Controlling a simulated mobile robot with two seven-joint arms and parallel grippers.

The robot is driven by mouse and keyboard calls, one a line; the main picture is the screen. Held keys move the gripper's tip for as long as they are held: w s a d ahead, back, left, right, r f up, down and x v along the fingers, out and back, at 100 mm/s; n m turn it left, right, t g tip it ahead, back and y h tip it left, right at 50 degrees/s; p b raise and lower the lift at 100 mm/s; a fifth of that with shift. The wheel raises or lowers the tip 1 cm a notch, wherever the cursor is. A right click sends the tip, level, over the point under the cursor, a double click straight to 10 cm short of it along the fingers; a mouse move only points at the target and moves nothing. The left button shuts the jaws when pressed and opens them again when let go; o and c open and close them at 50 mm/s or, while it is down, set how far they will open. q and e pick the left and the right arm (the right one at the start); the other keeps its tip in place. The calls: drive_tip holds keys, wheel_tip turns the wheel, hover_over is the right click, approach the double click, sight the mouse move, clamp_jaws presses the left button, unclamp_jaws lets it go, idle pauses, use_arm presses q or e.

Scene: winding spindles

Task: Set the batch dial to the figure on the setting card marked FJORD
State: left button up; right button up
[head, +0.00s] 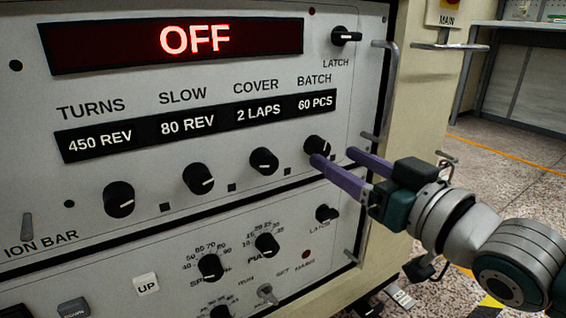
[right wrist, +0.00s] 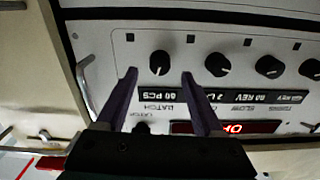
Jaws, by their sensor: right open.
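The batch dial (head: 317,147) is a round black knob with a white pointer mark, under the BATCH readout (head: 315,102), which shows 60 PCS. My right gripper (head: 333,156) has its two purple fingers apart, pointing at the panel near this dial. In the right wrist view, which is upside down, the batch dial (right wrist: 160,63) appears between the open fingertips (right wrist: 159,74). The fingers are not closed on it; I cannot tell how far the tips are from the panel. No card marked FJORD is in view. My left gripper is not in view.
The TURNS (head: 119,199), SLOW (head: 198,178) and COVER (head: 263,161) knobs sit left of the batch dial. The large display (head: 195,40) reads OFF. A LATCH knob (head: 346,37) is above. A metal handle (head: 386,90) stands out at the panel's right edge.

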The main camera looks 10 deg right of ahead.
sight(324, 150)
drive_tip(key=shift+b+x, duration=0.75)
drive_tip(key=shift+x, duration=1.1)
clamp_jaws()
